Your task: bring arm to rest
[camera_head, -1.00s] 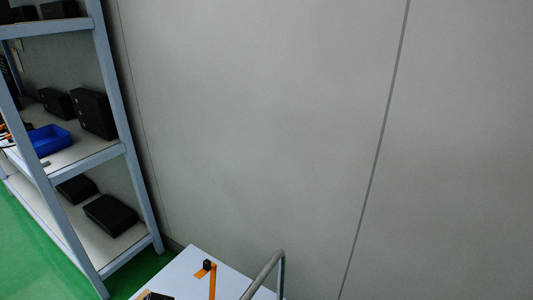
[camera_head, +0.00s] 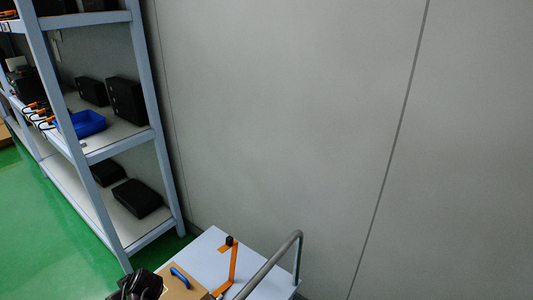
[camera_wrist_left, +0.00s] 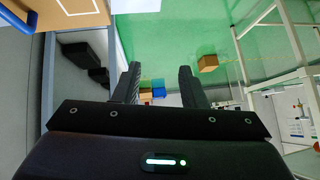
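My left gripper (camera_wrist_left: 158,82) shows in the left wrist view with its two black fingers apart and nothing between them. Boxes on the far green floor show through the gap. In the head view a black shape (camera_head: 136,286) is cut off at the bottom edge; I cannot tell whether it is part of my arm. My right gripper is in neither view.
A white-topped cart (camera_head: 203,254) with a grey rail (camera_head: 268,268) stands below; an orange piece (camera_head: 233,262) and a blue handle (camera_head: 180,278) are on it. A shelf rack (camera_head: 165,185) with black boxes and a blue bin (camera_head: 88,123) stands left. Green floor (camera_head: 35,220) is open.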

